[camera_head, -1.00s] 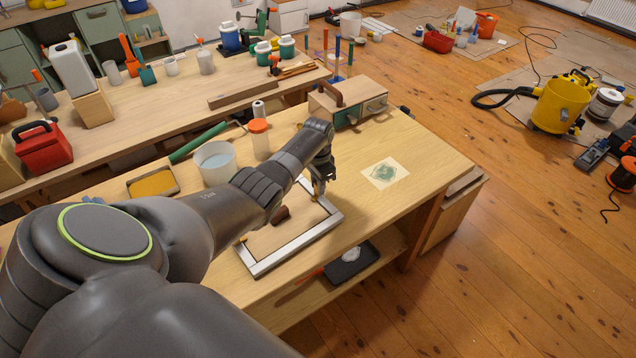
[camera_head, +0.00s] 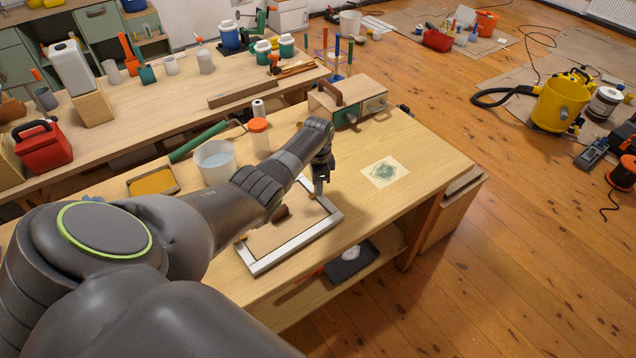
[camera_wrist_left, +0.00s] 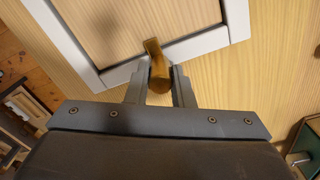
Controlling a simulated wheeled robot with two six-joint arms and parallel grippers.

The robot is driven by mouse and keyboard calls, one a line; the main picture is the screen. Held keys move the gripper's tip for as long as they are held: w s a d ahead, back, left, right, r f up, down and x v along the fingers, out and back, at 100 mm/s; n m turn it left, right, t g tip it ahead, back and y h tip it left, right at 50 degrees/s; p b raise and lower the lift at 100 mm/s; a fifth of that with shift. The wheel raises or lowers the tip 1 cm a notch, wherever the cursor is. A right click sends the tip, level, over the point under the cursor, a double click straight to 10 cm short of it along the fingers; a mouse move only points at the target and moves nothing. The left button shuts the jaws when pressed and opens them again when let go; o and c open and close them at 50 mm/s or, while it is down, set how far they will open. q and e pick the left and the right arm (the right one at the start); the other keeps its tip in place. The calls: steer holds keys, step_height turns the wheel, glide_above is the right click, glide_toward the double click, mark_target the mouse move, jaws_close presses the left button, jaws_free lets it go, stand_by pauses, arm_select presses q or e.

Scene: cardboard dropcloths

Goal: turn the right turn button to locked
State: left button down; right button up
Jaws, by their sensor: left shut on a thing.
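A pale metal frame (camera_head: 297,243) with a wooden panel (camera_head: 262,240) inside lies flat on the workbench. My left gripper (camera_head: 319,190) points down at the frame's far bar in the head view. In the left wrist view, my left gripper (camera_wrist_left: 160,84) is shut on a brass turn button (camera_wrist_left: 154,58), the right one. The button lies across the frame bar (camera_wrist_left: 195,43), roughly crosswise to it, and its far end reaches the bar's inner edge. The head view hides most of this button behind the fingers. My right gripper is out of view.
A brown handle-like piece (camera_head: 281,212) is on the panel. A white tub (camera_head: 215,161), an orange-lidded jar (camera_head: 259,137) and a yellow tray (camera_head: 153,183) stand left of the arm. A wooden box (camera_head: 347,101) is behind the gripper. The bench around the stencil sheet (camera_head: 385,172) is clear.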

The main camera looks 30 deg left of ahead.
arm_select(q)
steer(key=c, duration=1.3)
jaws_free()
steer(key=shift+o, duration=0.2)
steer(key=shift+r, duration=0.7)
step_height(320, 180, up, 16)
steer(key=b, duration=0.1)
